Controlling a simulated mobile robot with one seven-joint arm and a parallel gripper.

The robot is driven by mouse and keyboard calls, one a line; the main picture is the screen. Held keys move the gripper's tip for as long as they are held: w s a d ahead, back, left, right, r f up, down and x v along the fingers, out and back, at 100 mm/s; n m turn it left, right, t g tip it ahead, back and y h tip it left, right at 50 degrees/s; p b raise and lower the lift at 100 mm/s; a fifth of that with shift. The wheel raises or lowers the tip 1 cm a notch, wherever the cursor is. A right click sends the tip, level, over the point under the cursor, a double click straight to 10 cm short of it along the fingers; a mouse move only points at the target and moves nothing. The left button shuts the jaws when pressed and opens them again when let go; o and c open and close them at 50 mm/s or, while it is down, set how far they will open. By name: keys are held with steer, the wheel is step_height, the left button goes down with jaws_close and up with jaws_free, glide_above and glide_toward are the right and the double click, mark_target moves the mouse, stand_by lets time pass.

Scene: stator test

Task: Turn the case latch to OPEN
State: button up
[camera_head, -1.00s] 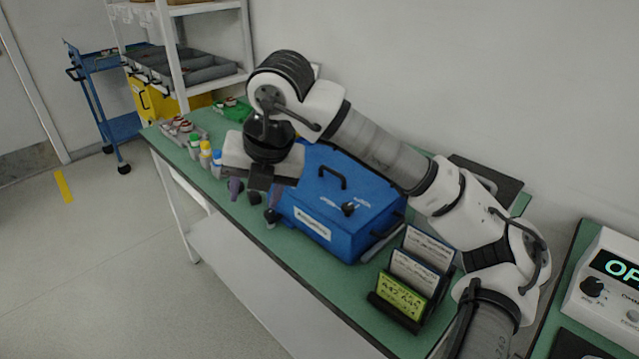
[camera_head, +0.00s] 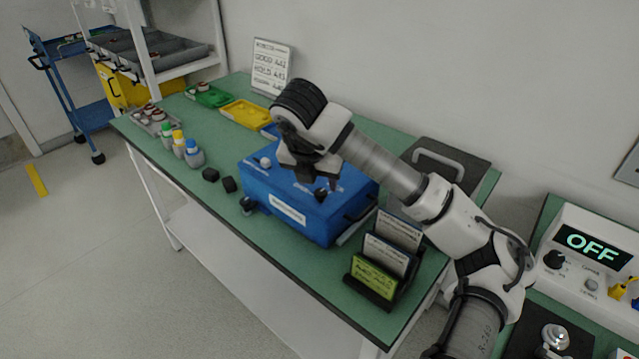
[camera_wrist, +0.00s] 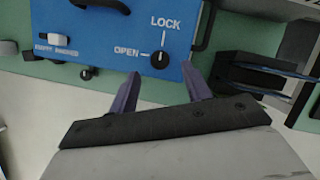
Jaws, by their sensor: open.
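The blue case (camera_head: 283,213) sits on the green bench. Its latch is a round black knob (camera_wrist: 159,60) on the lid, with LOCK printed above it and OPEN to its left in the wrist view. I cannot clearly tell which mark the knob points to. My gripper (camera_wrist: 160,76) is open and empty, its two purple fingers apart on either side of and just short of the knob in that view. In the head view my gripper (camera_head: 310,175) hangs over the case lid and partly hides it. The gap between fingertips and knob is hard to judge.
A holder with cards (camera_head: 379,262) stands right of the case; it also shows in the wrist view (camera_wrist: 255,78). Bottles (camera_head: 180,147) and small black blocks (camera_head: 220,180) are to the left. A white device reading OFF (camera_head: 588,246) is at right.

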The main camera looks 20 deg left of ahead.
mark_target(321, 192)
steer(key=shift+p+x, duration=0.3)
steer(key=shift+x, duration=1.65)
steer(key=shift+c, duration=0.5)
steer(key=c, duration=0.9)
